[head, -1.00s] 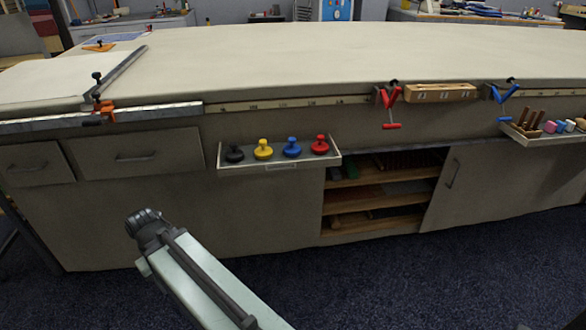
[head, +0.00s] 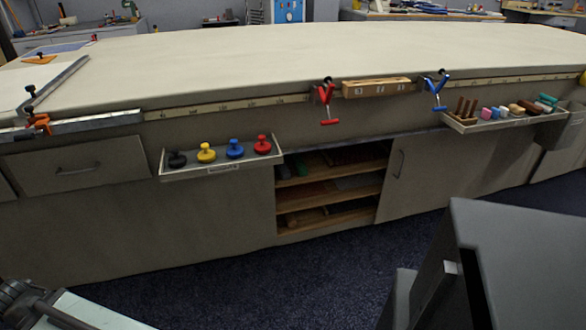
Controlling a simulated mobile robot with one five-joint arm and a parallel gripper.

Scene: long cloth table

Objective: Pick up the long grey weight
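I cannot pick out a long grey weight for certain. A long grey metal bar (head: 58,84) lies slanted on the table top at the far left, with an orange and black clamp (head: 38,120) at its near end. A second grey bar (head: 98,122) runs along the front edge there. Part of my arm (head: 85,312) shows at the bottom left, with a dark joint cut off by the frame. No gripper fingers show.
The pale table top (head: 300,50) is mostly clear. A tray (head: 218,167) with black, yellow, blue and red knobs juts from the front. Red (head: 325,98) and blue (head: 436,88) clamps hang by a wooden block (head: 376,87). A dark boxy shape (head: 520,260) stands close at lower right.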

